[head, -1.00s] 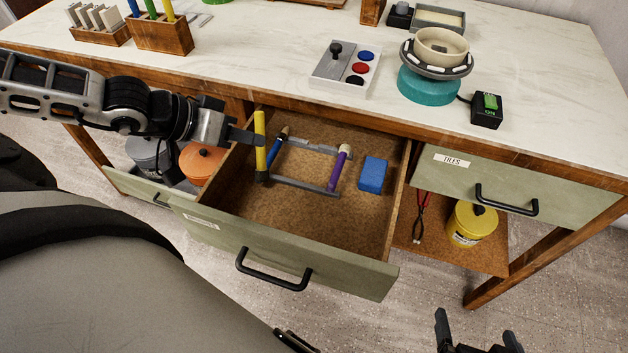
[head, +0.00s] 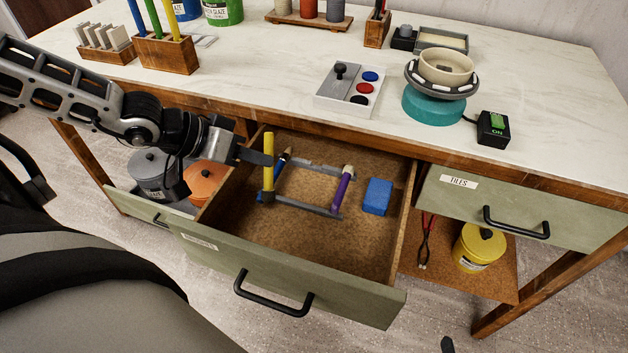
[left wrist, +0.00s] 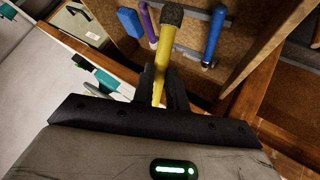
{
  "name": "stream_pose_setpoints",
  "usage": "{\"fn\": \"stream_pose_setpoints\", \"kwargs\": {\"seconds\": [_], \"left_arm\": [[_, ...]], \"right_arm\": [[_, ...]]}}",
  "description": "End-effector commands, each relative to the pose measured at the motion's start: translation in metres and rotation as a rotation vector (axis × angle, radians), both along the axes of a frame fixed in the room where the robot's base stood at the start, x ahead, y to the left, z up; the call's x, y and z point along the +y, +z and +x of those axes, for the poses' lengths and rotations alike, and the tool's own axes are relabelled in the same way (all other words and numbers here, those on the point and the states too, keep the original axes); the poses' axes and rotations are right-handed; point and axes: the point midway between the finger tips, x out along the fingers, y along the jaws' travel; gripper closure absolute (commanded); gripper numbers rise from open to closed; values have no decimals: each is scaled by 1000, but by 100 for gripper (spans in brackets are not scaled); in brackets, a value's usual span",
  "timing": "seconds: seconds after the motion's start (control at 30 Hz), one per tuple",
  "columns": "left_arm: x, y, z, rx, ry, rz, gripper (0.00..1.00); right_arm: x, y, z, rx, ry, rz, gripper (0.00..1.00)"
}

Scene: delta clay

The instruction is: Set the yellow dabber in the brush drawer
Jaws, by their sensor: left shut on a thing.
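The yellow dabber (head: 268,163) stands roughly upright, dark tip down, over the left part of the open brush drawer (head: 255,225). My left gripper (head: 264,158) is shut on its shaft. In the left wrist view the dabber (left wrist: 164,55) runs out from between the fingers, with its dark head at the far end. The head is near the left end of a grey rack (head: 300,205) in the drawer; I cannot tell whether they touch. A blue dabber (head: 281,172) and a purple dabber (head: 343,188) lie across the rack. Only a dark tip of my right gripper (head: 447,345) shows.
A blue block (head: 377,196) lies right of the rack, and the drawer's front floor is clear. The tabletop edge overhangs the drawer's back.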

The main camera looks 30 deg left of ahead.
Motion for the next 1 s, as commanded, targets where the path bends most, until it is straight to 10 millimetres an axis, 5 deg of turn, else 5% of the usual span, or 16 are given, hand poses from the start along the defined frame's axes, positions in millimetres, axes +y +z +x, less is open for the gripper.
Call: {"fn": "stream_pose_setpoints", "kwargs": {"seconds": [0.3,1.0], "left_arm": [[-32,-29,48,-8,4,-9,100],[-61,-63,89,1,2,1,100]], "right_arm": [[2,-5,-1,-15,-3,17,0],[2,-3,1,-22,-3,16,0]]}}
